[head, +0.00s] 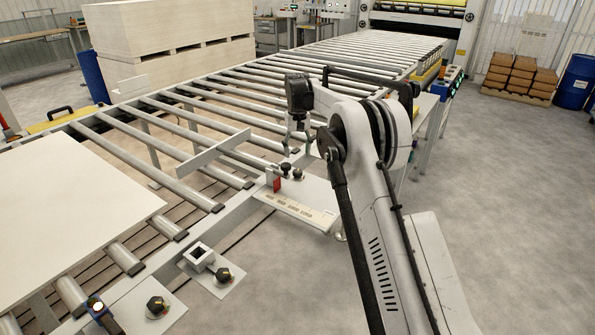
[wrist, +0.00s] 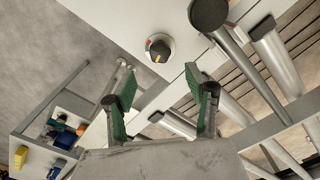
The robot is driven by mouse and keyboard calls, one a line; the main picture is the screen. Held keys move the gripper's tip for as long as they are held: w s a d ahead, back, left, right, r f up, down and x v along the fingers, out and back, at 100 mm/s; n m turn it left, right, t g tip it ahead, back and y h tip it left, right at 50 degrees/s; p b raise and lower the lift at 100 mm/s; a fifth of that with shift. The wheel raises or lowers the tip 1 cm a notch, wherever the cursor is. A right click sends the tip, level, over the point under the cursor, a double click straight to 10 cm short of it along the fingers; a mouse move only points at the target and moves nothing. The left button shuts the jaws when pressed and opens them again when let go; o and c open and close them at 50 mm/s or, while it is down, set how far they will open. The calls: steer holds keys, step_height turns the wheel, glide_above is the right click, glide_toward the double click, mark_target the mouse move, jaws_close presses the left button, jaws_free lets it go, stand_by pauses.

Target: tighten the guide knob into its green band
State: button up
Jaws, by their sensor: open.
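The guide knob (wrist: 159,48) is a small black dial with an orange pointer in the wrist view. It sits on a pale plate, with a coloured ring partly visible around it; red shows at its upper left, and I cannot clearly make out the green band. In the head view a small dark knob (head: 298,174) sits on the plate below my gripper. My gripper (head: 298,150) points down above it, open and empty. In the wrist view, the green-padded fingers (wrist: 160,84) are spread, with the dial beyond the gap between them, apart from both.
A taller black knob (head: 285,168) stands close beside it, with a red block (head: 277,184) nearby. A pale guide bar (head: 213,152) crosses the rollers.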

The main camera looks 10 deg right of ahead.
mark_target(298, 171)
step_height(298, 171, down, 9)
steer(key=shift+r, duration=0.2)
stand_by(0.3)
steer(key=shift+b, duration=0.3)
steer(key=c, duration=1.1)
